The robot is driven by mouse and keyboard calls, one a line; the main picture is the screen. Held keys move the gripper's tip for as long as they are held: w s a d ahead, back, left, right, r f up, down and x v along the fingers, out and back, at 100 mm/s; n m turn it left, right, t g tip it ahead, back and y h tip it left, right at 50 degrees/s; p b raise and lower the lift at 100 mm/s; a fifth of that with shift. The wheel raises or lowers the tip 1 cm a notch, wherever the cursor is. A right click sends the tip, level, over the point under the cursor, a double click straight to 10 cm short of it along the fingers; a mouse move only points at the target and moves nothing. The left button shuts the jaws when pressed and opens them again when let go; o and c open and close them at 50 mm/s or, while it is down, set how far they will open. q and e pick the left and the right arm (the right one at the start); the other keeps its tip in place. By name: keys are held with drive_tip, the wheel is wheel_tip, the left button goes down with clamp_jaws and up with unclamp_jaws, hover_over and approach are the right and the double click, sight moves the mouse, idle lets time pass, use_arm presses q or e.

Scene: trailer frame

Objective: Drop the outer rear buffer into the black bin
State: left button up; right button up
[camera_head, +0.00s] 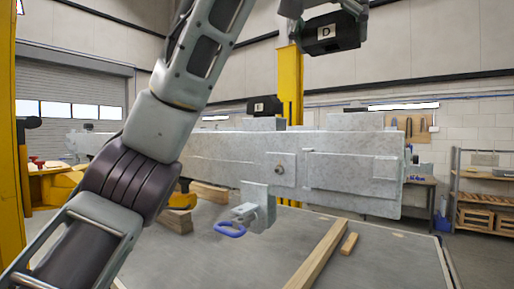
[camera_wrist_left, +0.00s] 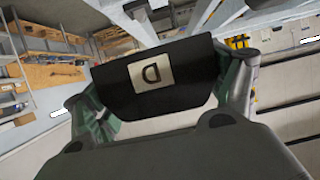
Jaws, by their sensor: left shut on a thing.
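A black buffer marked D (camera_head: 333,38) hangs high at the top of the head view, above the trailer frame. My left gripper (camera_head: 326,14) is shut on it. In the left wrist view the black buffer (camera_wrist_left: 155,82) lies between the two fingers of the left gripper (camera_wrist_left: 165,98), its label facing the camera. Another black buffer marked E (camera_head: 264,105) sits on top of the grey trailer frame (camera_head: 225,145), behind its long beam. I see no black bin in either view. My right gripper is not in view.
A blue-handled hook or coupling (camera_head: 232,228) hangs below the frame. Wooden beams (camera_head: 318,255) lie on the grey platform (camera_head: 200,260). A yellow post (camera_head: 290,85) stands behind the frame. A shelf with wooden crates (camera_head: 476,217) stands at the right.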

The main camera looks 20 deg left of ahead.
use_arm(q)
drive_tip(key=w+a+f+n+y, duration=0.1)
drive_tip(key=a+f, duration=0.5)
drive_tip(key=f, duration=2)
drive_tip(key=w+a+f+n+y, duration=0.1)
drive_tip(key=a+f, duration=0.5)
drive_tip(key=f, duration=2.1)
drive_tip(key=w+a+f+n+y, duration=0.1)
drive_tip(key=a+f, duration=0.5)
drive_tip(key=f, duration=2)
drive_tip(key=shift+w+f+t, duration=0.15)
drive_tip(key=shift+w+t, duration=0.25)
drive_tip(key=shift+w, duration=0.35)
drive_tip(key=shift+a+y, duration=0.25)
drive_tip(key=shift+y, duration=0.05)
